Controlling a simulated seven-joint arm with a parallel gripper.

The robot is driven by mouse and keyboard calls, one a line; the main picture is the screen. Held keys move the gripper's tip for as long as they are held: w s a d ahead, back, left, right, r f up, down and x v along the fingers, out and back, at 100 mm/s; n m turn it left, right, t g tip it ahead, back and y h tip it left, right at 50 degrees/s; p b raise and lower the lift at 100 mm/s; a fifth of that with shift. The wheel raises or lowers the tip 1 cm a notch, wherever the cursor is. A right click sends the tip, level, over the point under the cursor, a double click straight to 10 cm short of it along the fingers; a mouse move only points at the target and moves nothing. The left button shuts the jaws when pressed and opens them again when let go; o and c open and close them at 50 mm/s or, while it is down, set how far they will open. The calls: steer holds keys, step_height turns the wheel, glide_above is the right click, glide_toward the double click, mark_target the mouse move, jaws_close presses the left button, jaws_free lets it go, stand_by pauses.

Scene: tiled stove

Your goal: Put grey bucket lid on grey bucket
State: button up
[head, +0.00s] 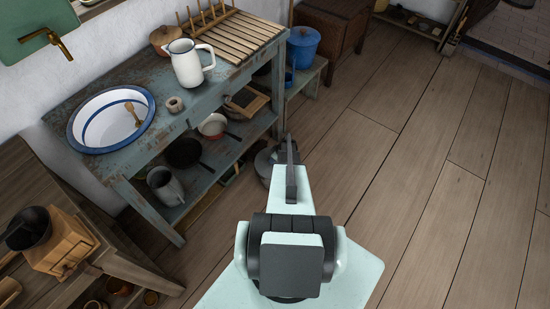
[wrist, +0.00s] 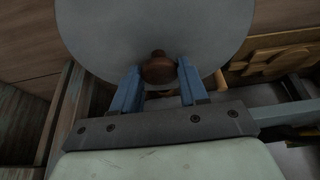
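The grey bucket lid (wrist: 205,35) is a wide grey disc with a brown knob (wrist: 158,69), large at the top of the wrist view. My gripper (wrist: 159,72) has its two blue fingers on either side of the knob, and they appear to touch it. In the head view my gripper (head: 287,148) is partly hidden by my own arm, right of the blue-grey bench. A round grey thing (head: 264,165) shows beside it, partly covered; I cannot tell whether it is lid or bucket. A grey metal vessel (head: 165,186) lies on the lower shelf.
The blue-grey bench (head: 205,118) carries an enamel basin (head: 88,134), a white jug (head: 186,66) and a slatted rack (head: 232,42). Pans stand on its shelves. A blue pot (head: 303,48) stands on a low stand behind. The plank floor (head: 430,150) at right is clear.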

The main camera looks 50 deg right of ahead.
steer(key=o, duration=0.5)
steer(key=shift+o, duration=0.2)
steer(key=v, duration=1.4)
steer(key=shift+f, duration=0.1)
